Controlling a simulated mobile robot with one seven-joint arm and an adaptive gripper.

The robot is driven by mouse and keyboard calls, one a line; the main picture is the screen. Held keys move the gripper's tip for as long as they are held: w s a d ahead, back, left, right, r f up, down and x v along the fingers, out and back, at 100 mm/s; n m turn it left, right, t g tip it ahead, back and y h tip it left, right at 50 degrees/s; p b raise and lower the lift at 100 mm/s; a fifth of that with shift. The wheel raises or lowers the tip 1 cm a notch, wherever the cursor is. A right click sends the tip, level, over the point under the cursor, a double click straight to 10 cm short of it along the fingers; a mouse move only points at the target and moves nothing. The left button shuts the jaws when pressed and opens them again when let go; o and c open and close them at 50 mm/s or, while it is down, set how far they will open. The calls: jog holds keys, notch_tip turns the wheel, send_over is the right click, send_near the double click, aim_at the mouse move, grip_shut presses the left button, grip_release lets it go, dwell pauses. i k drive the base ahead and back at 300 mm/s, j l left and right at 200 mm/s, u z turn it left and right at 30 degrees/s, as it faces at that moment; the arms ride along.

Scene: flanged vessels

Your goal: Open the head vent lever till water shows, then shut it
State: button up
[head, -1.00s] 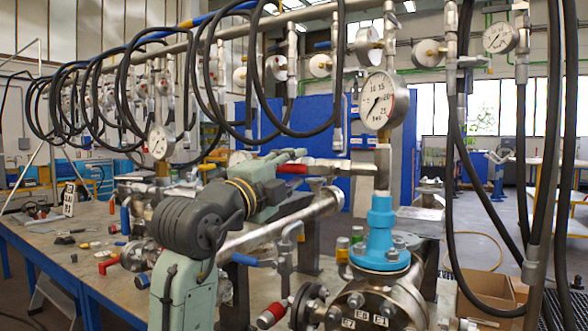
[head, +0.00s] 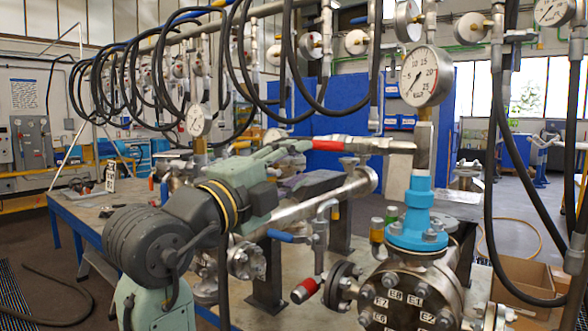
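The flanged vessel (head: 400,284) stands at lower right with a blue neck flange (head: 418,212) on top and a round pressure gauge (head: 426,76) above. A lever with a red grip (head: 328,145) lies roughly level, left of the gauge stem, joined to a silver fitting (head: 370,146). I take it for the head vent lever. My gripper (head: 303,147) is at the left end of the red grip, very near it; I cannot tell whether it touches. Its fingers are small and partly hidden by my wrist, so their opening is unclear. No water shows.
A blue-handled valve (head: 283,236) and a lower red-handled valve (head: 308,289) stand left of the vessel. Black hoses (head: 495,150) hang at right and along the overhead pipe. A thick silver pipe (head: 315,200) runs behind my arm. Cardboard boxes (head: 525,281) lie at right.

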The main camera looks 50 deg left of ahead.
aim_at(273, 233)
jog(key=u, duration=1.4)
jog(key=l+z, duration=0.3)
jog(key=l, duration=0.1)
